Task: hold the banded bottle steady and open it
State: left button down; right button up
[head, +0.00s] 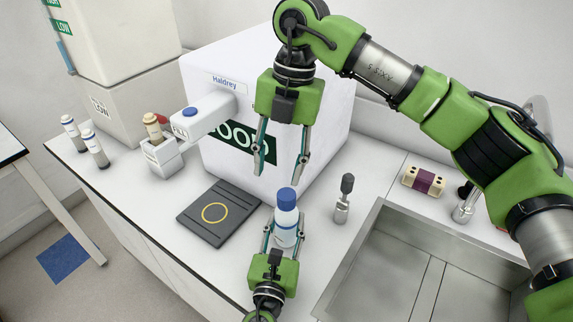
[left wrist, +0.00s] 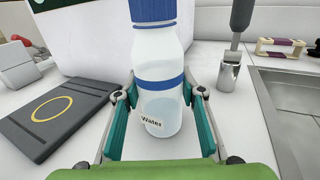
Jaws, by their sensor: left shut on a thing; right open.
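The banded bottle (head: 285,229) stands upright on the white counter left of the sink. It is white with a blue cap (head: 286,198). The left wrist view shows the bottle (left wrist: 157,112) with a blue band around its body and a label reading "Water" low on the front. My left gripper (head: 285,222) is shut on the bottle, with a finger on each side of its body. My right gripper (head: 278,178) is open and empty, pointing down above and slightly left of the cap, apart from it.
A dark mat with a yellow ring (head: 186,228) lies left of the bottle. A metal holder with a dark-handled tool (head: 342,208) stands right of it, before the sink (head: 371,250). A large white box (head: 220,100) stands behind. Several small vials stand at the left.

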aim_at(286, 194)
jog(key=m, duration=0.5)
jog(key=shift+w+d+f+m, duration=0.15)
jog(key=shift+w+f+m, duration=0.05)
jog(key=shift+f+m, duration=0.1)
jog(key=m, duration=0.3)
jog(key=shift+w+d+f+h, duration=0.2)
jog(key=shift+w+f+h, duration=0.1)
jog(key=shift+h, duration=0.1)
jog(key=m, duration=0.3)
jog(key=shift+w+d+f+m+t+h, duration=0.25)
jog(key=shift+w+f+m+t+h, duration=0.05)
jog(key=shift+w+f+t, duration=0.1)
jog(key=shift+d+f+m, duration=0.1)
jog(key=shift+f+m, duration=0.15)
jog(key=shift+m, duration=0.15)
notch_tip(286, 194, down, 8)
jog(key=shift+r, duration=0.2)
jog(key=c, duration=1.1)
jog(key=shift+c, duration=0.3)
